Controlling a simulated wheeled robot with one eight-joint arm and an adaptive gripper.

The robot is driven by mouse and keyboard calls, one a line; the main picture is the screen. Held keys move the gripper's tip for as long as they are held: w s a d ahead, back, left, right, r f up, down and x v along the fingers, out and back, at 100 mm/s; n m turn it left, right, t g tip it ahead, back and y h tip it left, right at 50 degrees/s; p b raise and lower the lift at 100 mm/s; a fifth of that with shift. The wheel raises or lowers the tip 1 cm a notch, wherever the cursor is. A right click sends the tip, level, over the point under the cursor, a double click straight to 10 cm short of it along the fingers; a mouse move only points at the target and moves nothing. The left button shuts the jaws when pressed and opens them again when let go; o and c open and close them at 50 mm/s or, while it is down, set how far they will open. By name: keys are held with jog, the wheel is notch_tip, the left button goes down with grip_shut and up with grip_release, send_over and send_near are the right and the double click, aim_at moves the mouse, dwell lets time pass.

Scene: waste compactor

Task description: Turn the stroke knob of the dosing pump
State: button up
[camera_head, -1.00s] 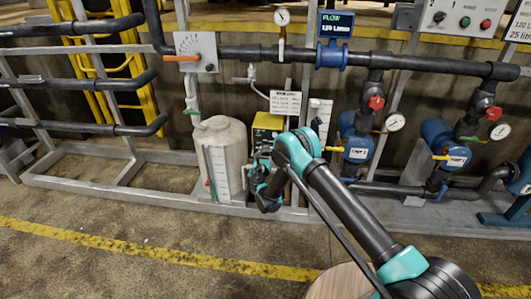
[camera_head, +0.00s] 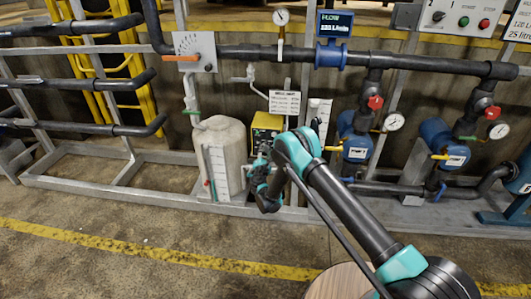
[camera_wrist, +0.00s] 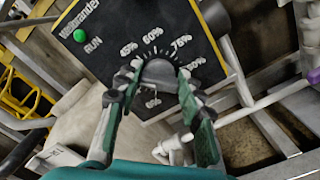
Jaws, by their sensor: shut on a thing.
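The dosing pump is a yellow box with a dark face (camera_head: 266,121), right of the white tank in the head view. In the wrist view its black panel (camera_wrist: 112,30) fills the top, with a green RUN light (camera_wrist: 80,35) and percent marks including 45%, 60% and 75%. The dark grey round stroke knob (camera_wrist: 159,72) sits below these marks. My gripper (camera_wrist: 156,84) has its two fingers on either side of the knob, shut on it. I cannot tell exactly which mark the knob points to. In the head view my gripper (camera_head: 260,165) is small and partly hidden by my arm.
The white tank (camera_head: 221,150) stands close left of the pump. A panel with an orange lever (camera_head: 184,58) is above left. Pipes, blue pumps (camera_head: 435,135) and gauges stand on the right. A flow display (camera_head: 334,24) is above. The floor in front is clear.

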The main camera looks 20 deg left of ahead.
jog(key=m, duration=0.7)
jog(key=shift+d+f, duration=0.1)
jog(key=shift+f, duration=0.1)
jog(key=m, duration=0.6)
jog(key=shift+f+m, duration=0.15)
jog(key=shift+m, duration=0.15)
jog(key=o, duration=1.2)
jog(key=shift+c, duration=0.2)
jog(key=v, duration=0.7)
jog(key=shift+s, duration=0.25)
